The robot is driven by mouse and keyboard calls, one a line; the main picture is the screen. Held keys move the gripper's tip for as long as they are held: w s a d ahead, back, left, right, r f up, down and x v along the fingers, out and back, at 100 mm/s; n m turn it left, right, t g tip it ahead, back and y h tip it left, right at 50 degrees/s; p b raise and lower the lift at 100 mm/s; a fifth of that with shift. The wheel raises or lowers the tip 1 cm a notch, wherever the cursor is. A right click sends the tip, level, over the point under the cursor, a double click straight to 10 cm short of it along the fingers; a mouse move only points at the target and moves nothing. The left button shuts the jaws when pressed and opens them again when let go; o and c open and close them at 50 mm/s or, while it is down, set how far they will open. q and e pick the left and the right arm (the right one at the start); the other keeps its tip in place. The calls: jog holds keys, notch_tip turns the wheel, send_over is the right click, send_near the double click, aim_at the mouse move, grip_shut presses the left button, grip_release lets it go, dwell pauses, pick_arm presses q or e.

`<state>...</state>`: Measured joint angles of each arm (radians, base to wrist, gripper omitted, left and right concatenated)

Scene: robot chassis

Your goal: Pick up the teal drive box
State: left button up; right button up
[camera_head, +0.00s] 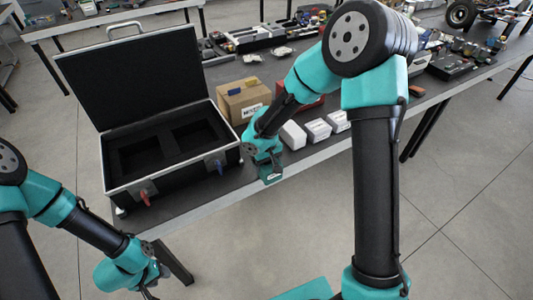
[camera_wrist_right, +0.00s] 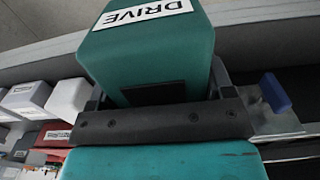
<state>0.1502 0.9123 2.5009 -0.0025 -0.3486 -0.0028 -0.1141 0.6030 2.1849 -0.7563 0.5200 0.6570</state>
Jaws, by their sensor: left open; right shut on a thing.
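The teal drive box (camera_wrist_right: 150,55), with a white label reading DRIVE, fills the upper middle of the right wrist view. My right gripper (camera_wrist_right: 160,98) is shut on it. In the head view the box (camera_head: 271,174) is a small teal shape at the end of my right arm, by the front table edge, right of the open case; the right gripper (camera_head: 265,158) partly hides it. I cannot tell whether the box touches the table. My left gripper (camera_head: 150,284) is open and empty, low at the left in front of the table.
An open black case (camera_head: 122,205) with empty foam recesses stands left of the box; its blue latch (camera_wrist_right: 275,93) is close to the right gripper. White boxes (camera_head: 318,129), a cardboard box (camera_head: 240,107) and a red box (camera_head: 308,103) stand behind and to the right.

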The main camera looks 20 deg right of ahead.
jog(key=shift+s+a+r, duration=0.1)
jog(key=shift+s+a, duration=0.2)
jog(key=shift+s, duration=0.4)
